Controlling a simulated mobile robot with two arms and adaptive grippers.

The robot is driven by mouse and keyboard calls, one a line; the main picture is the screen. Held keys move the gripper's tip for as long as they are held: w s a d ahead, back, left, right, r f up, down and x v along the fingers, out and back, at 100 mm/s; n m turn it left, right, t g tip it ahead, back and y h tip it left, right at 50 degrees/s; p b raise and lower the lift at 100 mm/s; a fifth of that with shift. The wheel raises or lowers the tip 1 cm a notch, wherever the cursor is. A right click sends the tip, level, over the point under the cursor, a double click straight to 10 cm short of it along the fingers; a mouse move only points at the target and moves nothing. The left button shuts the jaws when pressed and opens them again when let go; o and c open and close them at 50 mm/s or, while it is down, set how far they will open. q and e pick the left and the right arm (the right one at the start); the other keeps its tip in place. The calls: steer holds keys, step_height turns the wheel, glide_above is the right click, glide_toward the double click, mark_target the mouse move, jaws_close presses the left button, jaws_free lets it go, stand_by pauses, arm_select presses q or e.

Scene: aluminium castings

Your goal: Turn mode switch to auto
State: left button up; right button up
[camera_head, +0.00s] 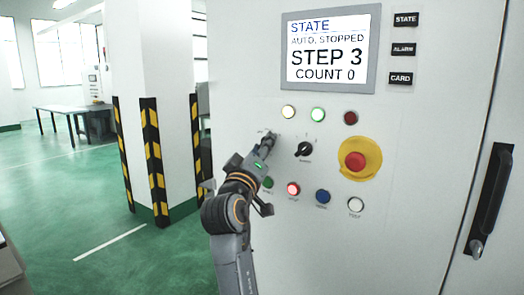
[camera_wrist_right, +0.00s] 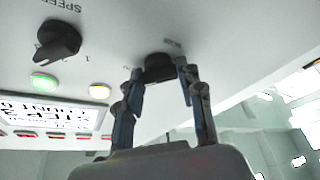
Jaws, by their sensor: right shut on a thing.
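The mode switch, a black knob (camera_wrist_right: 160,68), shows between the two fingertips of my right gripper (camera_wrist_right: 161,76) in the right wrist view. The fingers close on its sides. In the head view my right gripper (camera_head: 268,143) reaches the white panel from below and mostly hides this switch, so its pointer cannot be read. The screen (camera_head: 330,52) above reads "STATE", "AUTO, STOPPED", "STEP 3", "COUNT 0". My left gripper is not in view.
A black speed knob (camera_head: 303,149) sits just right of my gripper, with a red emergency button (camera_head: 355,161) farther right. Lamps (camera_head: 317,114) are above and a row of buttons (camera_head: 293,189) below. A pillar (camera_head: 152,100) with striped guards stands left; green floor lies open.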

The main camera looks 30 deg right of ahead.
steer(key=o, duration=1.2)
steer(key=shift+c, duration=0.2)
glide_toward(266, 99)
steer(key=x, duration=0.6)
steer(key=shift+d+r, duration=0.1)
